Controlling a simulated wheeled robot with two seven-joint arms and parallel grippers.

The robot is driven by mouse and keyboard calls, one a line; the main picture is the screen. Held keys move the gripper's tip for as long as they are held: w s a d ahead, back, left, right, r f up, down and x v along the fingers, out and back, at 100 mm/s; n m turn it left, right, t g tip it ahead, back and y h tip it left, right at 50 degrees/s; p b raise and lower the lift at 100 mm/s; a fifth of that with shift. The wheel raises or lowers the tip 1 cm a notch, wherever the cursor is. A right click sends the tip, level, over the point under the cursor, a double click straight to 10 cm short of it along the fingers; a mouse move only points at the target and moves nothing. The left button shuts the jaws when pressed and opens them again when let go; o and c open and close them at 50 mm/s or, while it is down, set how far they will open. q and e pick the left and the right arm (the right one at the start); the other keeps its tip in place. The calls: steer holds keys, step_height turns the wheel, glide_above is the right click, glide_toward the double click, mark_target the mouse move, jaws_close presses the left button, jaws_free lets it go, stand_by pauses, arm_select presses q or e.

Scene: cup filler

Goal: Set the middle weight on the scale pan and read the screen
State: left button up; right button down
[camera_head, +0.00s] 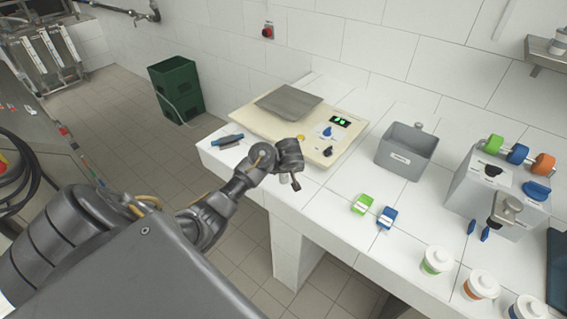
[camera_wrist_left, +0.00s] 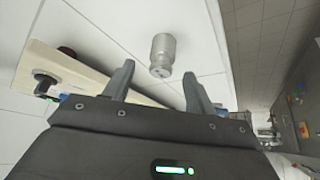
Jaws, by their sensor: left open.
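In the head view the scale is a beige base (camera_head: 262,122) with a bare grey square pan (camera_head: 288,102) and a small screen (camera_head: 340,121) with green digits too small to read. My left gripper (camera_head: 294,182) is over the counter at the base's front edge. In the left wrist view a silver cylindrical weight with a narrower neck (camera_wrist_left: 162,54) stands on the white counter. The open fingers of my left gripper (camera_wrist_left: 160,85) point towards it, with the weight in line with the gap between them. In the head view my arm seems to hide this weight.
A grey bin (camera_head: 405,160) stands right of the scale.

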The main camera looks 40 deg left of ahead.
arm_select(q)
steer(key=shift+a+x, duration=0.1)
steer(key=shift+x, duration=1.2)
steer(key=shift+a+x, duration=0.15)
steer(key=shift+x, duration=1.2)
steer(key=shift+d+r, duration=0.1)
steer(key=shift+r, duration=0.1)
steer(key=shift+c, duration=0.6)
jaws_close()
steer(key=shift+r, duration=0.1)
